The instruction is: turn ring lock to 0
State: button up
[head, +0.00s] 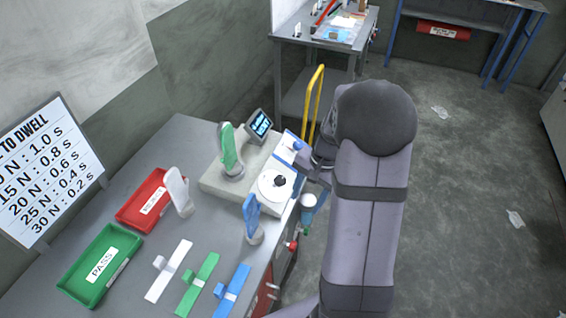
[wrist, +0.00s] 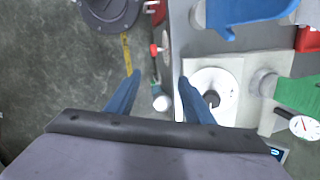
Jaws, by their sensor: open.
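A white disc with a dark centre knob (head: 279,182) is set in the near end of a pale fixture on the bench. It may be the ring lock, and any marks on it are too small to read. It also shows in the wrist view (wrist: 230,88), partly behind one finger. My gripper (wrist: 159,76) is open, its two blue fingers apart with nothing held between them. The right-hand finger overlaps the disc in the picture; I cannot tell whether it touches. In the head view my arm hides most of the gripper.
A green glove form (head: 229,150) stands on the fixture beside a small screen (head: 260,123). A blue form (head: 251,215) and a white form (head: 179,191) stand nearby. Red (head: 133,217) and green (head: 76,284) trays lie left. A white-topped bottle (head: 308,200) is at the bench edge.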

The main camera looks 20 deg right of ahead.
aim_at(281, 179)
jog(key=w+r+m+t+y, duration=0.1)
jog(key=w+r+m, duration=0.4)
jog(key=m, duration=1)
jog(key=w+t, duration=0.1)
jog(key=w, duration=0.2)
jog(key=shift+w+a+r, duration=0.35)
jog(key=shift+w+r, duration=0.05)
jog(key=shift+p+x, duration=1)
jog(key=shift+x, duration=2.7)
jog(key=shift+w, duration=0.1)
jog(key=c, duration=1.1)
